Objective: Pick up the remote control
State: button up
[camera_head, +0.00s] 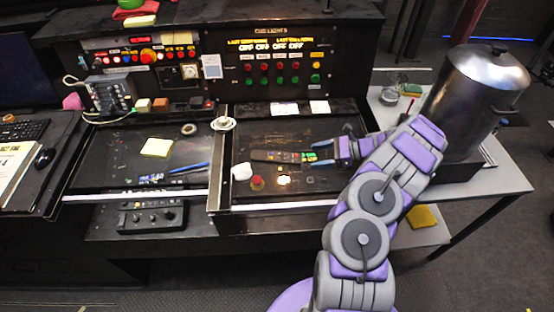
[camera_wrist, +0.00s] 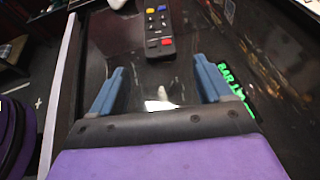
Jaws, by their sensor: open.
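The remote control (camera_head: 276,157) is dark with coloured buttons and lies flat on the black console surface (camera_head: 262,132). In the wrist view the remote's near end (camera_wrist: 158,32) shows at the top, with yellow, blue and red buttons; its far end is cut off by the frame. My gripper (camera_head: 318,153) is at the right end of the remote, low over the console. Its blue fingers (camera_wrist: 160,88) are open with nothing between them, and the remote lies just beyond the fingertips, roughly in line with the gap.
A white round object (camera_head: 242,172) and a red button-like item (camera_head: 257,183) sit left of and below the remote. Green lettering (camera_wrist: 238,98) is by the right finger. A large metal urn (camera_head: 475,95) stands right of my arm. Switch panels (camera_head: 275,65) rise behind.

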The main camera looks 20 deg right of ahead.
aim_at(295, 158)
jog(key=shift+w+a+f, duration=0.25)
jog(key=shift+w+a, duration=0.05)
jog(key=shift+a, duration=0.1)
jog(key=shift+w+a, duration=0.2)
jog(key=shift+a, duration=0.45)
jog(key=b+x, duration=0.1)
jog(key=x, duration=0.2)
jog(key=shift+w+a+r+b, duration=0.2)
jog(key=shift+w+a+b, duration=0.05)
jog(key=shift+a+b, duration=0.2)
jog(key=shift+w+a+f, duration=0.25)
jog(key=shift+a, duration=0.05)
jog(key=shift+d, duration=0.1)
jog(key=c, duration=1.1)
jog(key=shift+c, duration=0.2)
